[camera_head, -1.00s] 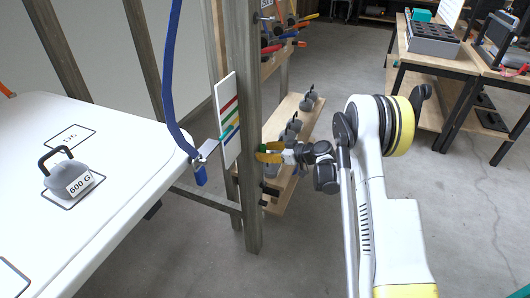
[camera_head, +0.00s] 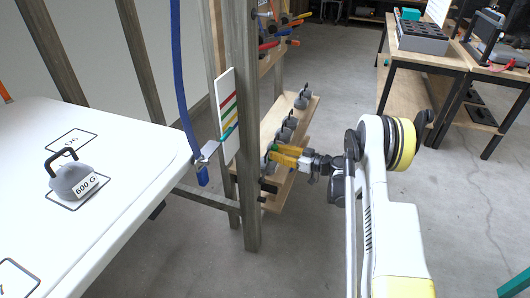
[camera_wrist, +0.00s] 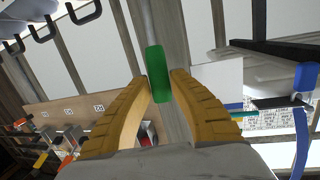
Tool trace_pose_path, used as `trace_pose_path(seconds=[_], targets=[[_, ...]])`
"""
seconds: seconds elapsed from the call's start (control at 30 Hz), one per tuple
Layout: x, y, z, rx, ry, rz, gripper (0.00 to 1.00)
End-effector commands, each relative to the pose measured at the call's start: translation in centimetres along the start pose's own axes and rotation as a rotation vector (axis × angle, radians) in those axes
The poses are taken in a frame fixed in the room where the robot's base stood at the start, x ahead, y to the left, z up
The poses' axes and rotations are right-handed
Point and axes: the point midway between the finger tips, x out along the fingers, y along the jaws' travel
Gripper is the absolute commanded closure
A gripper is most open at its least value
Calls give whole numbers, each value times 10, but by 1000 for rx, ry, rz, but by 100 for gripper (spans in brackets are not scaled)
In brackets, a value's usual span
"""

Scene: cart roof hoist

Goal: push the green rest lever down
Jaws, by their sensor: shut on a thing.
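My gripper (camera_head: 277,153) is at the wooden post, with its yellow fingers pointing left. In the wrist view its two fingertips (camera_wrist: 161,77) are on either side of the green rest lever (camera_wrist: 157,62), shut on its near end. In the head view only a small green part of the lever (camera_head: 274,148) shows at the fingertips; the rest is hidden. How far down the lever stands is hard to tell.
A white board with coloured stripes (camera_head: 228,100) is on the post (camera_head: 246,200). A blue strap (camera_head: 180,80) hangs left of it. A grey 600 G weight (camera_head: 72,180) stands on the white surface (camera_head: 120,190). Several weights stand on a low wooden shelf (camera_head: 277,190) behind the gripper.

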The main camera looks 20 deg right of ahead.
Motion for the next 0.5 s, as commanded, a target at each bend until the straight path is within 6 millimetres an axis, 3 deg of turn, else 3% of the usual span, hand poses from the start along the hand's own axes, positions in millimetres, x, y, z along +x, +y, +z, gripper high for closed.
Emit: trace_pose_path(seconds=[0.2,0.5], targets=[[-24,5,16,25,135,-12,100],[-41,9,28,44,246,-21,100]])
